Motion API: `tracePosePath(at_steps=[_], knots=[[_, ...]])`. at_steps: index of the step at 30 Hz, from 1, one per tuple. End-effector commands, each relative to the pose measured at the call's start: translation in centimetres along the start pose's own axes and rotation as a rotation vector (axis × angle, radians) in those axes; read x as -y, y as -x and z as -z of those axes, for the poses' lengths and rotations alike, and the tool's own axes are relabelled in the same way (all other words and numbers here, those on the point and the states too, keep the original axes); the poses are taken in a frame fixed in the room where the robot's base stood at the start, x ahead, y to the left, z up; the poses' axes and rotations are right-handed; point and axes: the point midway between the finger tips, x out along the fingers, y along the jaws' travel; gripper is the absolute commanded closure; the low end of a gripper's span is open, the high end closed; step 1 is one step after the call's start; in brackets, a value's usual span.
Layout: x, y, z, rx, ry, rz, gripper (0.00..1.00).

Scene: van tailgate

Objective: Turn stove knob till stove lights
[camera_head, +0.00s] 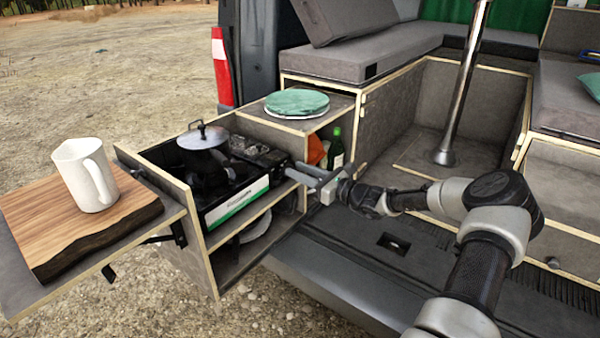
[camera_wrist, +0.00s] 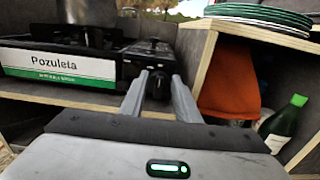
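The camp stove (camera_head: 236,204) is black with a white and green front panel and sits in the pull-out box at the van's rear. It also shows in the wrist view (camera_wrist: 58,66). A dark stove knob (camera_wrist: 157,86) is on the stove's right front, between my fingertips in that view. My gripper (camera_head: 303,174) reaches in from the right at the stove's right end. In the wrist view my gripper (camera_wrist: 159,80) has its two fingers apart, one on each side of the knob; firm contact cannot be made out. No flame is visible.
A lidded pot (camera_head: 205,154) stands on the stove. Green plates (camera_head: 297,102) lie on the cabinet top at right, above a shelf with a green bottle (camera_head: 336,150) and an orange item (camera_head: 315,150). A mug (camera_head: 85,175) stands on a wooden board (camera_head: 125,215) at left.

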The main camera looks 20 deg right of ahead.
Motion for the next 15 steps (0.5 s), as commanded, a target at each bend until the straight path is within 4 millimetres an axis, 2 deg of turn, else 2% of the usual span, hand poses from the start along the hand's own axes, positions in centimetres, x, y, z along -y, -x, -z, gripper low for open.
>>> tracePosePath(at_steps=[1, 6, 15], knots=[[-0.01, 0.01, 0.0, 0.0, 0.0, 0.0, 0.73], [-0.01, 0.03, 0.01, 0.0, 0.0, 0.0, 1.0], [-0.03, 0.05, 0.03, 0.0, 0.016, 0.0, 1.0]])
